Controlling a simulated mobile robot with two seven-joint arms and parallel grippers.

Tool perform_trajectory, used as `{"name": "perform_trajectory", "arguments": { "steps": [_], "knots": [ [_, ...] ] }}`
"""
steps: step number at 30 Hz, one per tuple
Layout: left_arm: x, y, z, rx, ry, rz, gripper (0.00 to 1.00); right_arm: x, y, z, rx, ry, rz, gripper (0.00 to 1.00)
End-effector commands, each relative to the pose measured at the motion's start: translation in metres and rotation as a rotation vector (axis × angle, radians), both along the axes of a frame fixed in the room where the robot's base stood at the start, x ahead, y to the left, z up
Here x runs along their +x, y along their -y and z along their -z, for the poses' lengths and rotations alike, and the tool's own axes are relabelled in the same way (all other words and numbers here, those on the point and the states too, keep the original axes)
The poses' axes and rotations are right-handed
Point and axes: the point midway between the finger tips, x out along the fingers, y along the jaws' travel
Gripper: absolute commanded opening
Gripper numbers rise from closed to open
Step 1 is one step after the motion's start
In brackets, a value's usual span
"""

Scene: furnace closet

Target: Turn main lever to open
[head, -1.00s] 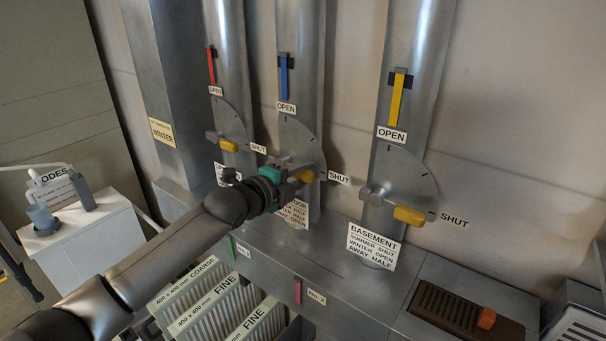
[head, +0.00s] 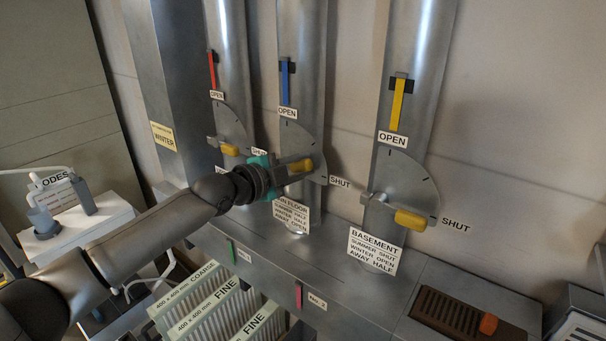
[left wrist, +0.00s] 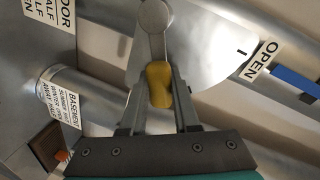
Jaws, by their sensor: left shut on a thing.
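The main lever (head: 300,166) is the yellow-tipped handle on the middle duct, above a partly hidden sign (head: 292,214) reading "...IN FLOOR". It points right and slightly up, a little above the SHUT label (head: 340,182) and well below the OPEN label (head: 287,113). My left gripper (head: 290,168) is at this lever and covers its pivot in the head view. In the left wrist view the yellow grip (left wrist: 159,86) lies between the fingers of my left gripper (left wrist: 158,78), which is shut on it. My right gripper is out of view.
The basement lever (head: 410,220) is on the right duct, and another yellow lever (head: 230,150) is on the left duct close to my gripper. Filters (head: 215,305) stand below, near my arm. A brown grille (head: 450,312) lies at lower right.

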Motion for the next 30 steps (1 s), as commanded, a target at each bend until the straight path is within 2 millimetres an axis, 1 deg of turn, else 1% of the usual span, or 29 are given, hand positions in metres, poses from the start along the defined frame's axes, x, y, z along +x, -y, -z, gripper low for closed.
{"name": "perform_trajectory", "arguments": {
  "steps": [1, 3, 9, 26, 27, 30],
  "knots": [
    [0.001, -0.002, 0.0, -0.023, -0.014, -0.002, 0.0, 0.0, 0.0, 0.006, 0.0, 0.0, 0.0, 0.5],
    [0.002, -0.003, -0.002, -0.055, -0.035, -0.002, 0.0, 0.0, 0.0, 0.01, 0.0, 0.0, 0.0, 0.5],
    [0.003, -0.005, -0.007, -0.119, -0.079, -0.001, 0.0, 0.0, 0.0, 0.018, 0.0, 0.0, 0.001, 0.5],
    [0.003, -0.005, -0.01, -0.147, -0.099, 0.0, 0.0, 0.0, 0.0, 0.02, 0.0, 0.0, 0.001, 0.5],
    [0.003, -0.005, -0.01, -0.147, -0.099, -0.001, 0.33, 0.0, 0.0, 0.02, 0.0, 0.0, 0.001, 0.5],
    [0.003, -0.005, -0.01, -0.147, -0.099, -0.001, 0.44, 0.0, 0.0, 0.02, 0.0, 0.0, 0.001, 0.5]
  ]
}}
